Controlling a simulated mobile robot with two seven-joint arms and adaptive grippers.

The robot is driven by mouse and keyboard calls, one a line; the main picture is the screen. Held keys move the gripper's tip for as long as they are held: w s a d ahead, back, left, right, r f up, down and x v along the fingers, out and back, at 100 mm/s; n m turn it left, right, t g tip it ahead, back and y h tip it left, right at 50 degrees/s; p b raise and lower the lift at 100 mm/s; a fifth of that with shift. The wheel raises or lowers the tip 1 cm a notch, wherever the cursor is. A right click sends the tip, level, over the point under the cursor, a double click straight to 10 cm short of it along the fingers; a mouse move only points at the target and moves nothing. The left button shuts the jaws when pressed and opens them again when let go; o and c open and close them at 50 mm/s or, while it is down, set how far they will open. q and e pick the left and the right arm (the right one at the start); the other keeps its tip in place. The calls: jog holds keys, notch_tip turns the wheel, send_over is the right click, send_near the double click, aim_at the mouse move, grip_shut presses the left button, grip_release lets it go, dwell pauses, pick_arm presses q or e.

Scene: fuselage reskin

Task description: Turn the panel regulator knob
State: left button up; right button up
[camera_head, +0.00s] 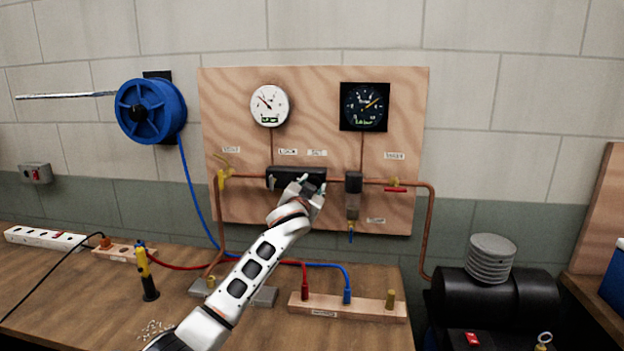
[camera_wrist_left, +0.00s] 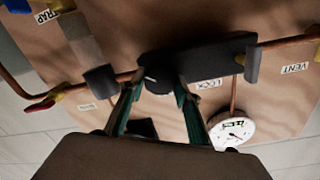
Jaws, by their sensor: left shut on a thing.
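The regulator is a black block (camera_head: 282,178) on the copper pipe of the wooden panel (camera_head: 226,135). It also shows in the left wrist view (camera_wrist_left: 212,62). Its round dark knob (camera_wrist_left: 157,80) faces the left wrist camera and has a pale mark on its face. My left gripper (camera_head: 311,184) is at the right end of the block and hides the knob in the head view. In the left wrist view its two green-edged fingers (camera_wrist_left: 157,86) are on either side of the knob, shut on it. My right gripper is not in view.
Above are a white gauge (camera_head: 269,105) and a black gauge (camera_head: 364,106). A yellow valve lever (camera_head: 223,172), a filter (camera_head: 353,190) and a red lever (camera_head: 396,189) flank the regulator. Below, hoses run to a wooden manifold (camera_head: 345,308) on the bench. A black compressor (camera_head: 495,295) stands right.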

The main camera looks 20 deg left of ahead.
pick_arm(q)
jog(key=shift+m, duration=1.1)
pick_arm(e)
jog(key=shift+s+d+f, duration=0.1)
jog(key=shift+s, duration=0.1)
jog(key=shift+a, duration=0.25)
pick_arm(q)
jog(key=o, duration=1.1)
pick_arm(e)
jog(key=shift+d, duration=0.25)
pick_arm(q)
jog(key=shift+d, duration=0.1)
